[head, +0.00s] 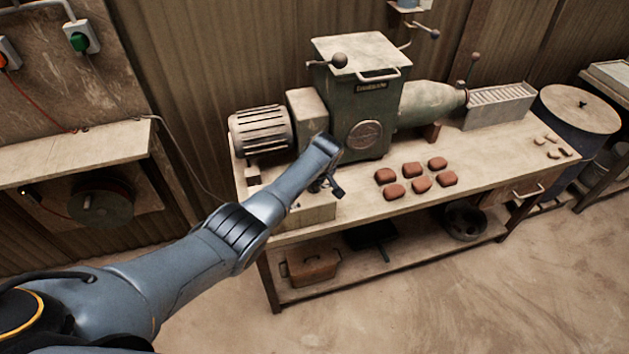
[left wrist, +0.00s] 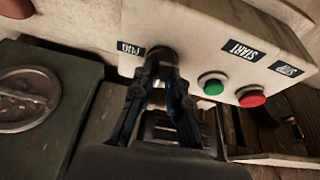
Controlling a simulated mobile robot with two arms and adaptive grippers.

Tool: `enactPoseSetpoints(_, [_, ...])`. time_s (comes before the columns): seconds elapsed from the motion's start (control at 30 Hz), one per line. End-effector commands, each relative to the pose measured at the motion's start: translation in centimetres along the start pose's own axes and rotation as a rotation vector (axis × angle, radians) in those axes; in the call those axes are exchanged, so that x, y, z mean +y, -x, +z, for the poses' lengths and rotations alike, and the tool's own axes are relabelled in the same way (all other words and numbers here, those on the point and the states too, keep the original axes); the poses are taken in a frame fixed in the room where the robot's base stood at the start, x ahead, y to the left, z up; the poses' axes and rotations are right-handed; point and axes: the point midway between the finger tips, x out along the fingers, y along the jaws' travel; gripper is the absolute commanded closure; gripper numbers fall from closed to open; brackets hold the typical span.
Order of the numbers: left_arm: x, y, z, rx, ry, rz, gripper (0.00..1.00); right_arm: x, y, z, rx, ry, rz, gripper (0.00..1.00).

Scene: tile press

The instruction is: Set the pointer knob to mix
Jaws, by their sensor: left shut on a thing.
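The pale control box (head: 308,215) sits at the left front of the bench, partly behind my left arm. My left gripper (head: 331,187) is down at this box. In the left wrist view my left gripper (left wrist: 162,80) is shut on the dark pointer knob (left wrist: 162,55) on the box's face. The fingers cover most of the knob, so I cannot tell where it points. A dark label (left wrist: 130,48), upside down and seemingly reading PUG, is beside it. I cannot make out a mix label. My right gripper is not in view.
A green START button (left wrist: 211,84) and a red STOP button (left wrist: 250,96) sit close to the fingers. The green press (head: 365,115) stands behind the box. Several reddish clay pieces (head: 421,184) lie on the bench (head: 480,165) to the right.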

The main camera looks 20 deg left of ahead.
Motion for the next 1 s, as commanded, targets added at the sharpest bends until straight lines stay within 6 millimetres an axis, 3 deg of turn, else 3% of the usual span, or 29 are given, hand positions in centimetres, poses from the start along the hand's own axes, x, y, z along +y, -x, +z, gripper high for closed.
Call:
enactPoseSetpoints(0.03, [0.0,0.1,-0.1,0.000,0.003,0.001,1.00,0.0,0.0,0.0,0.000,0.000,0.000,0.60])
enactPoseSetpoints(0.07, [0.0,0.1,-0.1,0.000,0.002,0.001,0.83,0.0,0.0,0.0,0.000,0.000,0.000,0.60])
enactPoseSetpoints(0.17, [0.0,0.1,-0.1,0.000,0.002,0.001,0.63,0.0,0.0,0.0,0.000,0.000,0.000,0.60])
enactPoseSetpoints(0.63, [0.1,0.7,-0.1,0.001,0.000,0.003,0.62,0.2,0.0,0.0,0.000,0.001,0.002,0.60])
enactPoseSetpoints(1.0, [0.1,6.0,0.0,0.002,0.000,0.004,0.62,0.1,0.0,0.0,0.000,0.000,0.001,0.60])
